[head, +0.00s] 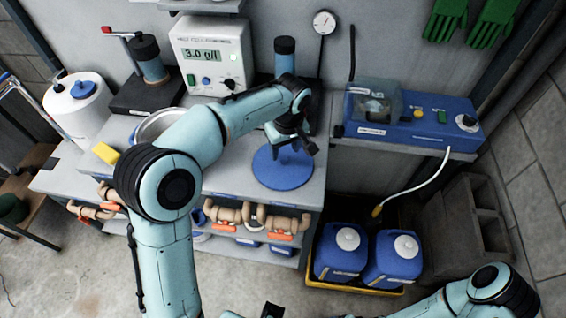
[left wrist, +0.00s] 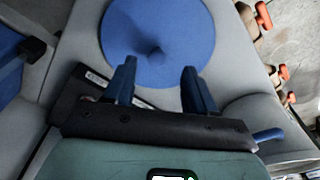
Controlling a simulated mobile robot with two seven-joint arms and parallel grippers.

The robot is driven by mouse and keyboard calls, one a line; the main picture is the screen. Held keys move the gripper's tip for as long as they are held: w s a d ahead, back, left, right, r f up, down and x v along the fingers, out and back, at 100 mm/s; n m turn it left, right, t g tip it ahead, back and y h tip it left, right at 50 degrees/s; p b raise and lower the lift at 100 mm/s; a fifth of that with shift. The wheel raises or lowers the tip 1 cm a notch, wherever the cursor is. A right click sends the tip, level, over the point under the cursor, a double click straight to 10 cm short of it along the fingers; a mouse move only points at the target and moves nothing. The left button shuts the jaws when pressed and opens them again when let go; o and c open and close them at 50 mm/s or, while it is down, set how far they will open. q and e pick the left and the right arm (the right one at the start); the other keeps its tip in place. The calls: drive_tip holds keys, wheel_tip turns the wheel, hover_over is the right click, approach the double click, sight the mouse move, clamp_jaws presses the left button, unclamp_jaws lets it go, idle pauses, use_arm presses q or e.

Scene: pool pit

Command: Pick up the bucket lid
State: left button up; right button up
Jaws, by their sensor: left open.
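The bucket lid is a flat round blue disc (head: 274,174) with a small raised knob in its middle. It lies on the grey bench top, near the bench's right end. In the left wrist view the lid (left wrist: 160,25) fills the top middle, its knob just beyond my fingers. My left gripper (head: 296,146) is over the lid's far right part. Its two blue fingers (left wrist: 158,82) are apart with nothing between them.
A silver bowl (head: 158,124) and a yellow sponge (head: 106,153) are at left. A white meter (head: 211,56) stands behind. A blue device (head: 425,122) sits on a shelf at right. Blue jugs (head: 341,252) stand in a yellow tray below.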

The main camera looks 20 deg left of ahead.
sight(283, 157)
use_arm(q)
drive_tip(key=f, duration=0.2)
drive_tip(key=w+f, duration=0.1)
drive_tip(key=a+f, duration=0.1)
drive_tip(key=f, duration=0.1)
drive_tip(key=shift+w+f, duration=0.15)
drive_tip(key=shift+f, duration=0.2)
clamp_jaws()
